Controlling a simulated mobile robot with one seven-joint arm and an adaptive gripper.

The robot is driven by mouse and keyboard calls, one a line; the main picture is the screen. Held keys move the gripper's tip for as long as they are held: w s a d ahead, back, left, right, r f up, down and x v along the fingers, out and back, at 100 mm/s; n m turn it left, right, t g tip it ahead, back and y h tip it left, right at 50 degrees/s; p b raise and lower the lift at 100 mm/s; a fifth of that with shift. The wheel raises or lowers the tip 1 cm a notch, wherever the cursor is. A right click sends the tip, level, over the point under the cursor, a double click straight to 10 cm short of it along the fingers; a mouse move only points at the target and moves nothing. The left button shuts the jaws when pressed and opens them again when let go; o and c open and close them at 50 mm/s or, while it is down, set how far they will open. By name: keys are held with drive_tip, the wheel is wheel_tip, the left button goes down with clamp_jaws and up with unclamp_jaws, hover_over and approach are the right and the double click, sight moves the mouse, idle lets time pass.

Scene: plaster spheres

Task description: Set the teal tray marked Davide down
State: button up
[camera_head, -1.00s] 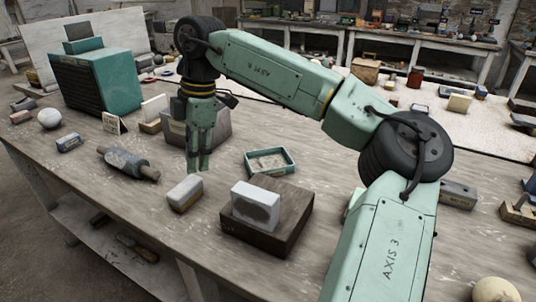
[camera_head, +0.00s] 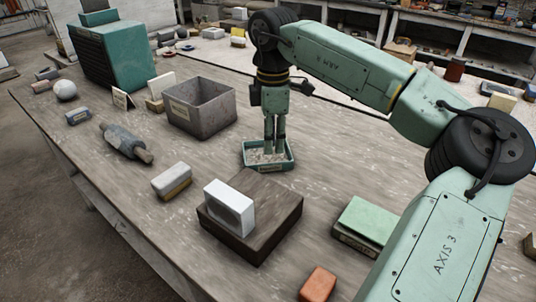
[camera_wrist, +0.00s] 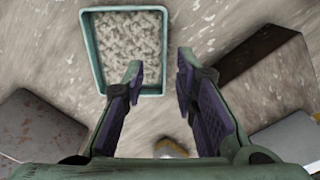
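The teal tray (camera_head: 247,163) is on the wooden bench, between the grey bin and the dark wooden block. It holds pale, crumbly material and has a small label on its near side, too small to read. My gripper (camera_head: 274,152) points down at the tray, and its fingers overlap it in the head view.
A grey open bin (camera_head: 195,118) stands left of the tray. A dark block (camera_head: 262,235) bearing a white block (camera_head: 229,207) is in front. A green-topped block (camera_head: 368,219) and an orange block (camera_head: 317,283) lie right. Bare bench shows beyond the tray.

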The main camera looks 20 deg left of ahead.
sight(270, 159)
drive_tip(key=shift+s+a+f+p, duration=0.15)
drive_tip(key=shift+f+p, duration=0.2)
drive_tip(key=shift+f, duration=0.65)
drive_tip(key=shift+s+f+p, duration=0.15)
drive_tip(key=shift+f+p, duration=0.2)
drive_tip(key=shift+f, duration=0.7)
drive_tip(key=shift+s+a+f+p, duration=0.15)
drive_tip(key=shift+f+p, duration=0.2)
drive_tip(key=shift+f, duration=0.65)
drive_tip(key=shift+d, duration=0.1)
drive_tip(key=shift+c, duration=0.4)
clamp_jaws()
